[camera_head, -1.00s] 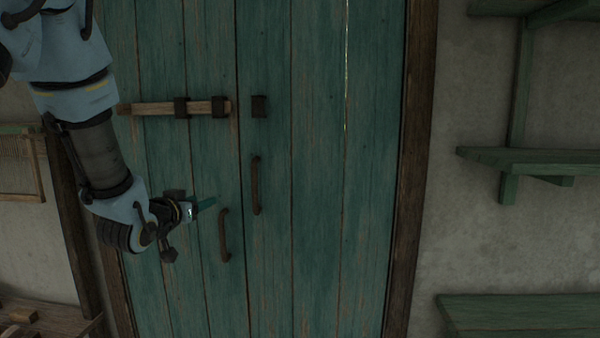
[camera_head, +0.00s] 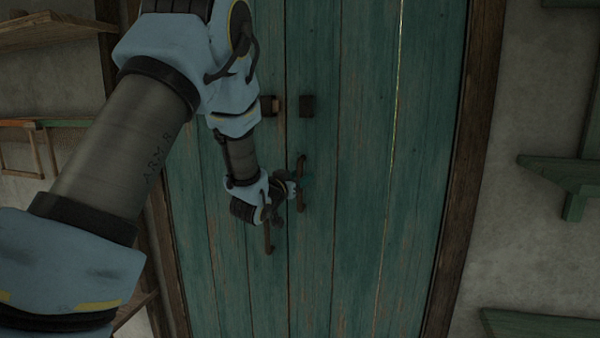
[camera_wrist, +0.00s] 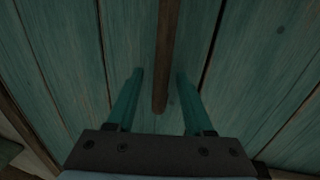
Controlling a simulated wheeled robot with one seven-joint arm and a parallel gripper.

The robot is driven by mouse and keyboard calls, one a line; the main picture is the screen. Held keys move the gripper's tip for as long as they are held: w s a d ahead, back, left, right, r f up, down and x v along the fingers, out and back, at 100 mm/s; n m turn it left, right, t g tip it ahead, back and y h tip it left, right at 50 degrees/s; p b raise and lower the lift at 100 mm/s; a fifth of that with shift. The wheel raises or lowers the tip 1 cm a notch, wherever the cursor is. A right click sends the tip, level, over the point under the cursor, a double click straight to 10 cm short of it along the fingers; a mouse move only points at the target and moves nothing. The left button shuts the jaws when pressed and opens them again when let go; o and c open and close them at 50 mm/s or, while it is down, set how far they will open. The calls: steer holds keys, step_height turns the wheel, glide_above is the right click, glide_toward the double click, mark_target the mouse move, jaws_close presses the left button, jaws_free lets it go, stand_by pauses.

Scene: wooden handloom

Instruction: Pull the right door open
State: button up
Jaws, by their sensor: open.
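The right door (camera_head: 350,230) is a teal plank door and stands shut beside the left door (camera_head: 215,265). Its dark rusty handle (camera_head: 301,190) is upright near the seam. My gripper (camera_head: 297,181) is at this handle, partly hidden by my wrist. In the wrist view my gripper (camera_wrist: 157,75) is open, with one teal finger on each side of the handle bar (camera_wrist: 166,50). A gap shows between the bar and each finger. The bar's lower end lies between the fingers.
The left door's handle (camera_head: 268,237) hangs just left and lower. A wooden latch bar (camera_head: 274,104) ends left of the seam, apart from the right door's bracket (camera_head: 307,106). Green shelves (camera_head: 560,172) are on the right wall, beyond the wooden door frame (camera_head: 468,170).

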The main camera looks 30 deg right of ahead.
steer(key=shift+w+d, duration=0.1)
steer(key=shift+d, duration=0.05)
jaws_close()
stand_by(0.4)
stand_by(1.0)
